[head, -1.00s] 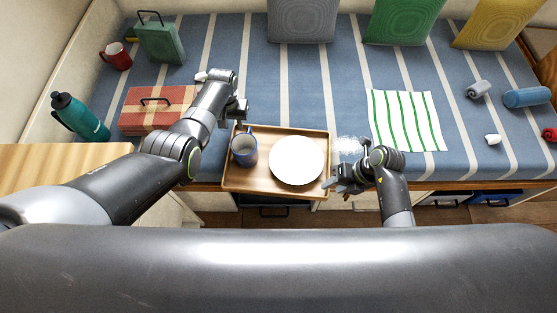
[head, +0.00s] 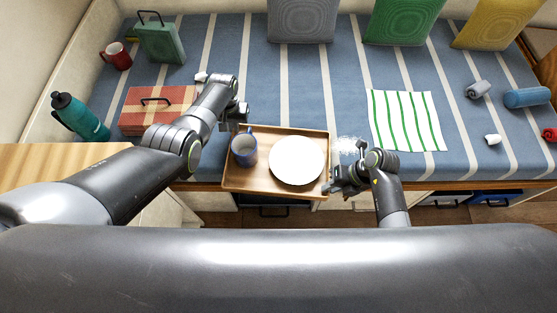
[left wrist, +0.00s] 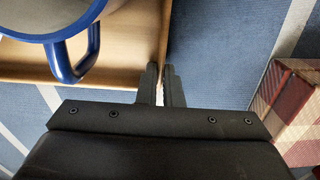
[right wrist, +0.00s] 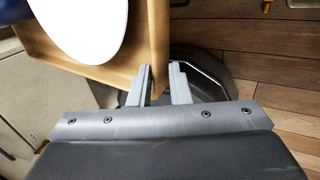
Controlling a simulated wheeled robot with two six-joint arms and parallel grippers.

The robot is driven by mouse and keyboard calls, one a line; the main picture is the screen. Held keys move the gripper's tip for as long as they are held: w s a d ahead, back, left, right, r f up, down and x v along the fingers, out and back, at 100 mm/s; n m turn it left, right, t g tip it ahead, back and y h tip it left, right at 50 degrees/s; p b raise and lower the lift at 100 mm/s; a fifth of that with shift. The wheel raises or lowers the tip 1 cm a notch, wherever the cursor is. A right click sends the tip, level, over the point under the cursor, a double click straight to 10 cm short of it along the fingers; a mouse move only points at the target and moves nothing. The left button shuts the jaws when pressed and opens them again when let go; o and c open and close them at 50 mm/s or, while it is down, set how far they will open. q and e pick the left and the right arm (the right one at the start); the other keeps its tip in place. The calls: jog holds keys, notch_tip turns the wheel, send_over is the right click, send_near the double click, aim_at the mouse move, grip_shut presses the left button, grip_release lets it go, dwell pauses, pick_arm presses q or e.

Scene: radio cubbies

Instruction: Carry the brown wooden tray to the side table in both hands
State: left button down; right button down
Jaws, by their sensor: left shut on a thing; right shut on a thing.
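The brown wooden tray (head: 262,186) is held between my two grippers at the front edge of the striped bench. It carries a blue-rimmed mug (head: 243,149) on its left and a white plate (head: 297,160) on its right. My left gripper (left wrist: 165,85) is shut on the tray's left wall; the mug's blue handle (left wrist: 72,65) is close by in the left wrist view. My right gripper (right wrist: 160,82) is shut on the tray's right wall (right wrist: 158,40). The side table is probably the wooden top (head: 60,165) at the left, partly hidden by my left arm.
A teal bottle (head: 80,117), a red plaid box (head: 155,110), a red mug (head: 117,56) and a green case (head: 161,42) stand on the bench at left. A green-striped cloth (head: 407,120) lies right of the tray. Cushions (head: 303,20) line the back.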

pick_arm(q)
jog(key=shift+w+r, duration=0.1)
jog(key=shift+r, duration=0.05)
dwell(0.3)
jog(key=shift+r+p, duration=0.15)
jog(key=shift+p, duration=0.15)
notch_tip(320, 180, up, 5)
jog(key=p, duration=0.4)
jog(key=shift+a+f, duration=0.1)
jog(key=shift+f, duration=0.1)
jog(key=shift+w, duration=0.1)
dwell(0.6)
